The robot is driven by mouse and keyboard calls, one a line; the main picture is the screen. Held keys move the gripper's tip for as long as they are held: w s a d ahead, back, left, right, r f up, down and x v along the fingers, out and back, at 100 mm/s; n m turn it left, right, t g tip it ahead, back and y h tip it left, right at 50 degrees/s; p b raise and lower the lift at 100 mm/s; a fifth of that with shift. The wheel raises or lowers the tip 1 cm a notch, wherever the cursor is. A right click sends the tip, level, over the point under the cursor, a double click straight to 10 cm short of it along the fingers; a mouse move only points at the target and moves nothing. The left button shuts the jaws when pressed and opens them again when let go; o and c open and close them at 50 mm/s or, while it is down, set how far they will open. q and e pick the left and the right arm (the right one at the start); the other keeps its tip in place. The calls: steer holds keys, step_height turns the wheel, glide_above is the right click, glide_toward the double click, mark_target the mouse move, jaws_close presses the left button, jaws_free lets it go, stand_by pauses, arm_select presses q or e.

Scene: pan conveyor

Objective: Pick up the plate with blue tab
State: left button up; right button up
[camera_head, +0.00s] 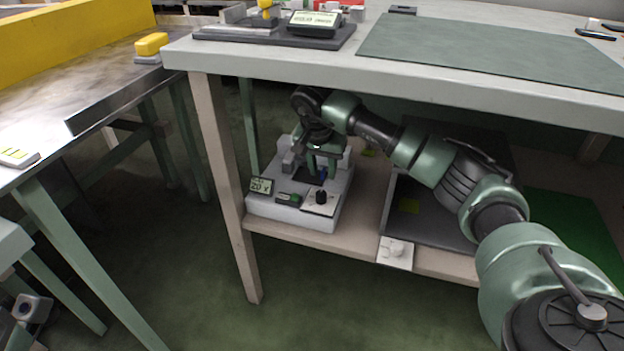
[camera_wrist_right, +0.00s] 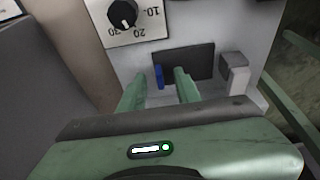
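My right gripper (camera_head: 318,168) reaches down over a grey-white device (camera_head: 262,210) on the lower shelf. In the right wrist view, the two green fingertips of this gripper (camera_wrist_right: 160,86) are apart. The small upright blue tab (camera_wrist_right: 159,76) shows between them, with gaps visible on both sides. The tab stands at a dark rectangular plate or recess (camera_wrist_right: 200,62) in the device; I cannot tell which. The blue tab also shows small in the head view (camera_head: 324,173), partly hidden by the gripper. My left gripper is not in view.
A grey block (camera_wrist_right: 234,72) stands beside the dark rectangle. The workbench top (camera_head: 400,78) is overhead, and its leg (camera_head: 222,160) stands left of the device. A dark tray (camera_head: 425,222) lies to the right.

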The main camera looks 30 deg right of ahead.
steer(key=shift+r, duration=0.1)
steer(key=shift+c, duration=0.3)
jaws_close()
